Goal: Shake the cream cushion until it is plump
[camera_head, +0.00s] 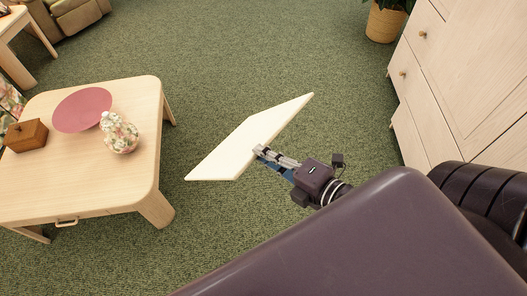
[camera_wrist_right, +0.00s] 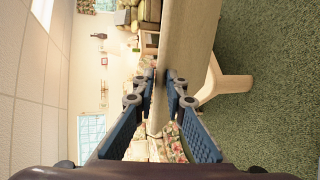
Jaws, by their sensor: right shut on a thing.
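The cream cushion (camera_head: 243,143) shows in the head view as a thin, flat, pale slab held tilted in the air over the green carpet. My right gripper (camera_head: 262,153) is shut on the cushion's near edge. In the right wrist view the cushion (camera_wrist_right: 190,45) runs upward between the two blue fingers of my right gripper (camera_wrist_right: 161,88), which press on it from both sides. The fingertips hide a small part of the cushion. My left gripper is in neither view.
A light wooden table (camera_head: 60,180) stands at the left with a pink plate (camera_head: 82,108), a floral vase (camera_head: 120,134) and a wooden box (camera_head: 26,135). A wooden cabinet (camera_head: 465,60) and a potted plant (camera_head: 384,22) stand at the right. Open carpet (camera_head: 240,50) lies beyond the cushion.

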